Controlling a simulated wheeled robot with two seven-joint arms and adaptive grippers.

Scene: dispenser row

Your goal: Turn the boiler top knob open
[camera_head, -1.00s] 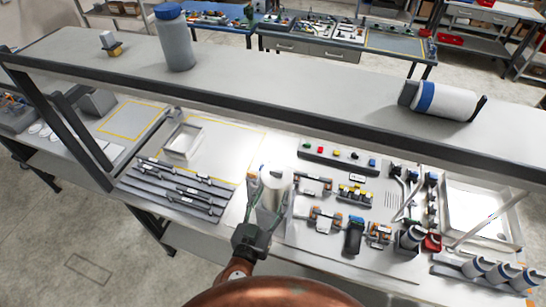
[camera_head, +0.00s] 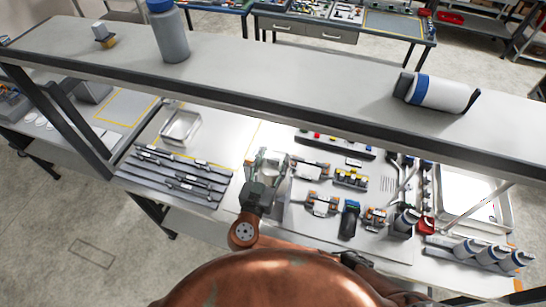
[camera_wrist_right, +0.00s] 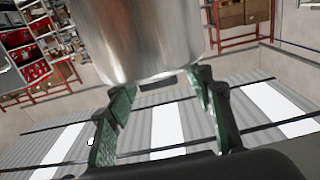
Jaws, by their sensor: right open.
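The boiler appears to be the upright pale metal cylinder (camera_head: 271,170) on the bench, left of the valve and fitting panel. My right gripper (camera_head: 267,157) is at it, with its green fingers overlapping it in the head view. In the right wrist view the shiny steel cylinder (camera_wrist_right: 150,40) fills the top middle. The right gripper's open fingers (camera_wrist_right: 163,95) reach up towards its edge, one on each side, with nothing clearly held between them. I cannot tell whether they touch it. A small dark piece shows at the cylinder's edge. I cannot make out the top knob. My left gripper is not in view.
A long raised shelf (camera_head: 330,95) crosses above the bench, carrying a grey bottle (camera_head: 173,38) and a lying cylinder (camera_head: 436,93). A slotted dark rack (camera_head: 180,180) lies left of the boiler. The fittings panel (camera_head: 335,225) crowds its right side.

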